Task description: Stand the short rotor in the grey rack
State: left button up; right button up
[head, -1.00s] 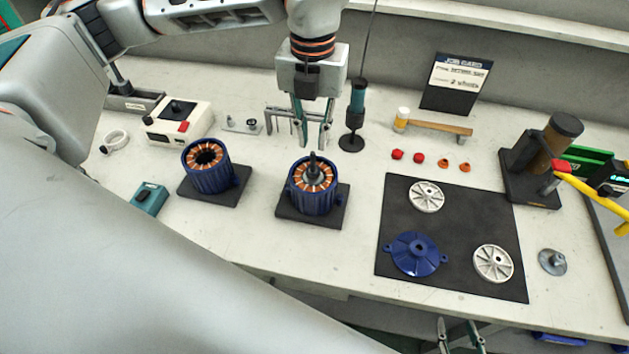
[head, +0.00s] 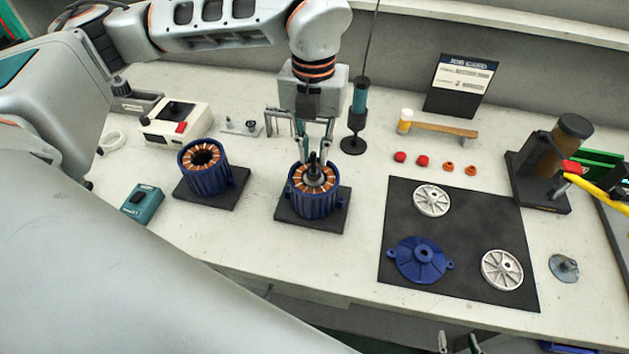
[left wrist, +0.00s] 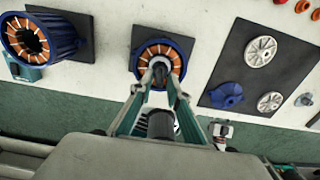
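A rotor with a dark upright shaft (head: 313,170) stands inside the right-hand blue stator housing (head: 313,204), ringed by copper windings. Only its top shows, so I cannot judge its length. My left gripper (head: 315,158) points down over it, its open fingers on either side of the shaft. The left wrist view shows the shaft (left wrist: 160,70) between the fingertips, with gaps beside it. A grey rack-like frame (head: 284,113) stands behind, partly hidden by my left gripper. My right gripper (head: 459,343) shows only its separated fingertips at the bottom edge, empty.
A second blue stator housing (head: 208,180), hollow inside, stands to the left. A black mat (head: 455,238) holds two silver wheels and a blue cover. Bench is clear between housing and mat.

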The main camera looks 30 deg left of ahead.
pick_arm(q)
grip_shut()
jog(key=shift+r, duration=0.15)
jog(key=shift+r+p, duration=0.6)
jog(key=shift+r, duration=0.5)
jog(key=shift+r, duration=0.3)
jog(key=shift+r+p, duration=0.8)
jog(key=shift+r, duration=0.4)
